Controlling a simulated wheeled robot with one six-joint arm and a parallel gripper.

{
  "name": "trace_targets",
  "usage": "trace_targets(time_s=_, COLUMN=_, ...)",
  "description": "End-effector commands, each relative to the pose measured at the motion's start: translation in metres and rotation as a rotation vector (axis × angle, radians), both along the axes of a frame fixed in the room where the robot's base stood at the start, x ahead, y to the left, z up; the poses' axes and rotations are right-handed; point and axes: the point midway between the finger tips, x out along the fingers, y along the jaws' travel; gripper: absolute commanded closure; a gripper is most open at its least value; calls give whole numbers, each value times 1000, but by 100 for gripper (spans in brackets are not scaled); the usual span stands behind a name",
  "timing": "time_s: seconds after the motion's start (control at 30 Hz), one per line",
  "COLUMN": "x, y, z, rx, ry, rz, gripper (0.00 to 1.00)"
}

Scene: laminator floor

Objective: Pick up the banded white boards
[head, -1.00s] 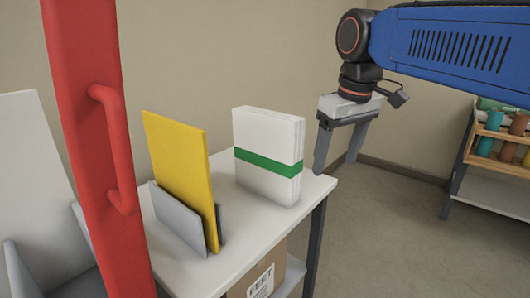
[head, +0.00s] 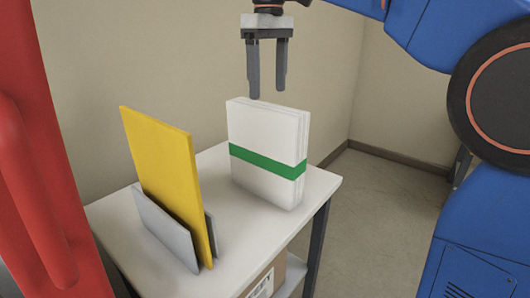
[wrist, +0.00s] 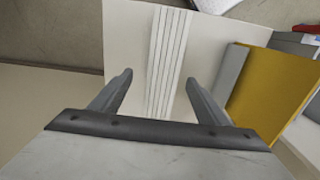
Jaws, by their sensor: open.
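The banded white boards (head: 266,135) stand upright on the white table, several boards held together by a green band (head: 262,163) around their middle. My gripper (head: 268,92) is open and empty, pointing down just above the top edge of the boards in the head view. In the wrist view, the boards' top edges (wrist: 168,55) show as thin parallel strips. They lie between the lines of my two fingers, ahead of the fingertips (wrist: 160,80). The green band is not visible in the wrist view.
A yellow board (head: 168,180) stands in a grey holder (head: 160,235) to the left on the white table (head: 235,225). It also shows at right in the wrist view (wrist: 265,90). A red post with a handle (head: 40,190) stands at far left. A cardboard box (head: 265,284) sits below the tabletop.

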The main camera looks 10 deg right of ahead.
Motion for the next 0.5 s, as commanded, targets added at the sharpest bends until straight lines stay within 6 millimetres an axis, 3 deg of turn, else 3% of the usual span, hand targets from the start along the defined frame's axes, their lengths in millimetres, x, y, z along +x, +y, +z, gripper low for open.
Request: trace_targets(time_s=0.5, x=-1, y=0, z=-87, rx=-1, ry=1, rz=-1, gripper=31)
